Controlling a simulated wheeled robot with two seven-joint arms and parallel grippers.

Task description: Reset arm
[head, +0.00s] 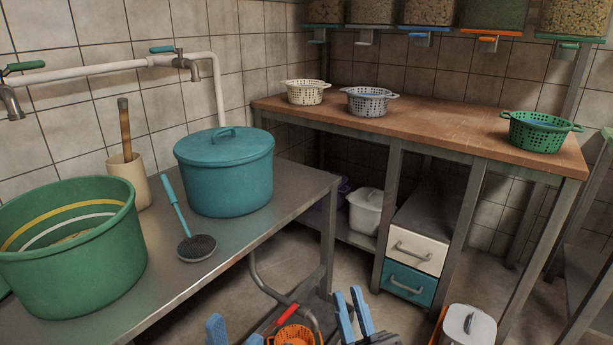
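My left gripper (234,334) shows at the bottom edge, left of centre, with its two blue fingers apart and nothing between them. My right gripper (352,312) is at the bottom, right of centre. Its blue fingers point up, with a narrow gap and nothing visible between them. Both grippers are in front of the metal table's right end, low in the view and apart from the things on the tables. Most of both arms is out of the frame.
The metal table (262,226) bears a green tub (75,265), a lidded teal pot (225,180), a ladle (197,247) and a cream container (131,182). Baskets stand on the wooden counter (440,120). An orange basket (293,336) and a white lidded container (467,326) are low in front.

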